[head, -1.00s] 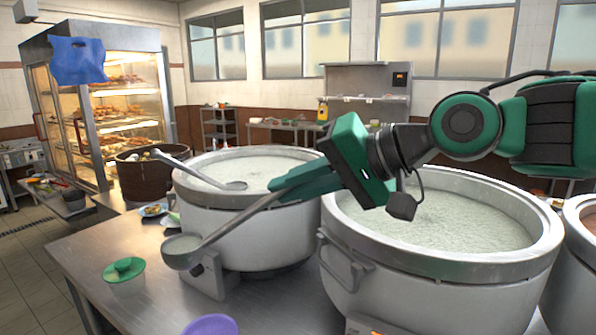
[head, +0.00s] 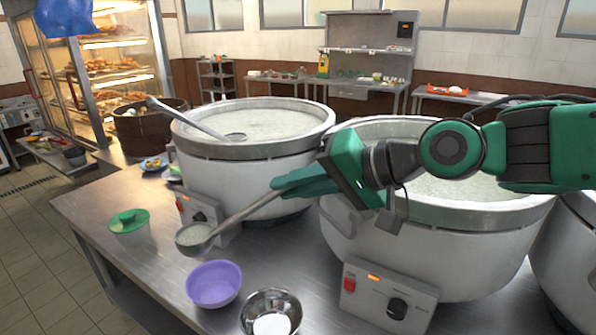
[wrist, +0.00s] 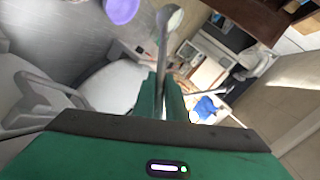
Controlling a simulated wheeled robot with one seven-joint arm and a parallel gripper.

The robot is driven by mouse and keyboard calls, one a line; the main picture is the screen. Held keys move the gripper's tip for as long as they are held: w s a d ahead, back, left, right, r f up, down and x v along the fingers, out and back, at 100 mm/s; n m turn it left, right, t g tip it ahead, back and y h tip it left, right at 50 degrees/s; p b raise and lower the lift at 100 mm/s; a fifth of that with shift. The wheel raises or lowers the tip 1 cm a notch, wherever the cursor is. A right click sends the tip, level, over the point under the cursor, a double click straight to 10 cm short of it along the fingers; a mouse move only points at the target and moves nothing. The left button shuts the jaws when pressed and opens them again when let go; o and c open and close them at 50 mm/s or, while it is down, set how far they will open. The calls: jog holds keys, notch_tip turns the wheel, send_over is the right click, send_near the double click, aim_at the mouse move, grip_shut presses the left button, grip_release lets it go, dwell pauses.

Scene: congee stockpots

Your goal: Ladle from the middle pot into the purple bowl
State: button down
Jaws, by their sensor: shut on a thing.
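My gripper (head: 290,183) is shut on the handle of a ladle (head: 232,220). The ladle's bowl holds pale congee and hangs above the table, just behind and left of the purple bowl (head: 213,285). In the wrist view the ladle (wrist: 162,55) extends out from my gripper (wrist: 160,88), with the purple bowl (wrist: 121,10) to its left. The purple bowl stands on the table and looks empty. The middle pot (head: 440,240), full of pale congee, stands below my arm, which hides part of its opening.
A left pot (head: 240,165) of congee has another ladle (head: 190,119) resting in it. Another pot (head: 566,250) is at the right edge. Bare steel table (head: 110,200) lies at left.

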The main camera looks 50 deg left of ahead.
notch_tip(320, 180, down, 10)
dwell(0.8)
jog(key=shift+f, duration=0.3)
jog(key=shift+f, duration=0.45)
jog(key=shift+s, duration=0.1)
dwell(0.3)
jog(key=shift+s+r+m+t+h, duration=0.1)
jog(key=shift+s+m+t+h, duration=0.2)
jog(key=shift+m, duration=0.6)
jog(key=shift+s+r+m+t+h, duration=0.1)
jog(key=shift+m+t+h, duration=0.3)
jog(key=shift+m, duration=0.5)
